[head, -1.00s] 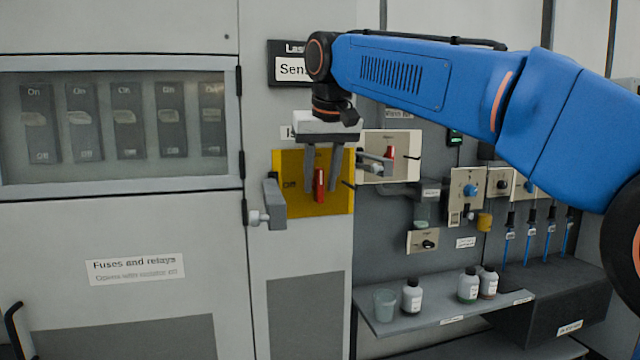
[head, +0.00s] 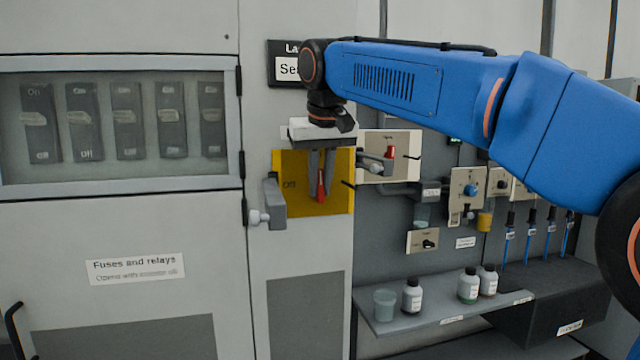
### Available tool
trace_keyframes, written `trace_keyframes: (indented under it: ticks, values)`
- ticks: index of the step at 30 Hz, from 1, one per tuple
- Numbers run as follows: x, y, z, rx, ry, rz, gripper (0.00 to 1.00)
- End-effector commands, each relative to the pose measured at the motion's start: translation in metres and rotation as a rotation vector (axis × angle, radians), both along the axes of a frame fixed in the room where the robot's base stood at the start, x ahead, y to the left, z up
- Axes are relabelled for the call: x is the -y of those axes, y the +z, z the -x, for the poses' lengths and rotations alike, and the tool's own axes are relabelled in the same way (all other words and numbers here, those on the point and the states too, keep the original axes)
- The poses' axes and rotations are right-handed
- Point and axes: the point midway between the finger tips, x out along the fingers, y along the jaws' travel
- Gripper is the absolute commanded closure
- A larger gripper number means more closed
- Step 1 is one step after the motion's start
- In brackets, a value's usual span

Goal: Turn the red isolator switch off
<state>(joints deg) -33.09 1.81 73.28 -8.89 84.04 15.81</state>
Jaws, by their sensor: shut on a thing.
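The red isolator switch (head: 320,187) is a small red handle, close to upright, on a yellow plate (head: 341,200) on the grey cabinet. An "Off" mark shows on the plate to the left of the handle. My gripper (head: 321,190) reaches down in front of the plate and is shut on the red handle, one finger on each side. The gripper hides the upper part of the handle and the top of the plate.
A grey latch with a knob (head: 273,205) sticks out at the plate's left edge. A cream panel with another red part (head: 402,150) is close on the right. Bottles (head: 412,296) stand on a shelf at lower right.

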Motion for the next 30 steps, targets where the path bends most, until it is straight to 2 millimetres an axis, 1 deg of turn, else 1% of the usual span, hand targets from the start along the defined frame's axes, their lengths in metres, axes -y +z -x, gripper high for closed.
trace_keyframes:
  ticks: [21,30]
  values:
    - [-0.0051,-0.0012,0.0015,0.136,0.003,0.471,1.0]
    - [-0.0049,-0.0013,0.0016,0.166,0.001,0.572,1.0]
